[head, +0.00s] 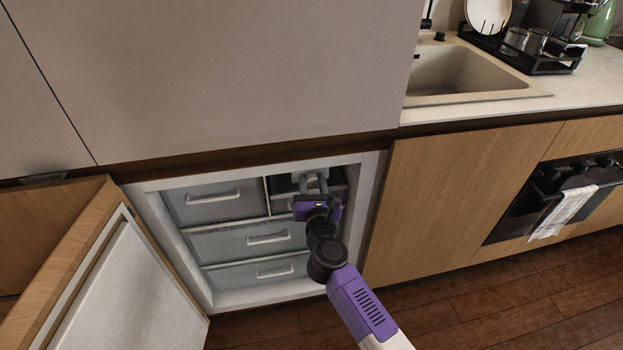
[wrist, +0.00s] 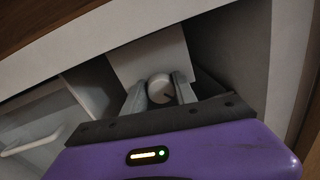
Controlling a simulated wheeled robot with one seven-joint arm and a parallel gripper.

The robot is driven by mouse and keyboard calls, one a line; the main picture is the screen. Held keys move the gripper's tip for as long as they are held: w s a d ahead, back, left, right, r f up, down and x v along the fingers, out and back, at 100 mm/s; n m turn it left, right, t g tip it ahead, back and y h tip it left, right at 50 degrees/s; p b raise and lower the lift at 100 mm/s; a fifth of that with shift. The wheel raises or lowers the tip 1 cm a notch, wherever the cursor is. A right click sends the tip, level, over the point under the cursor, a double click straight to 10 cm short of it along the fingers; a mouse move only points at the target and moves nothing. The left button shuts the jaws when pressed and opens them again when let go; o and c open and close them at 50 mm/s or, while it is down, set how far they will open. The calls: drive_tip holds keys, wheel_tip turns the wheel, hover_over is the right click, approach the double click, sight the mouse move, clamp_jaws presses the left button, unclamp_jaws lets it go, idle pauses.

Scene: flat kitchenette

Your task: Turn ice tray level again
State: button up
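The ice tray's housing is a pale front panel (wrist: 152,60) in the upper right compartment of the open freezer. A round white knob (wrist: 160,88) with a short dark mark towards its lower right stands out from it. My gripper (wrist: 160,87) has one grey finger on each side of the knob, and both seem to touch it. The wrist view is rolled relative to the freezer's top edge. In the head view my gripper (head: 313,183) reaches into that compartment and hides most of it. The tray body itself is hidden, so I cannot tell its tilt.
The freezer (head: 154,213) has several closed drawers (head: 213,198) left of and below the compartment. Its door (head: 125,290) stands open at the left. The compartment's side wall is close on the right. A counter with a sink (head: 455,72) is above right. The floor (head: 500,310) is clear.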

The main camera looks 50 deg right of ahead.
clamp_jaws()
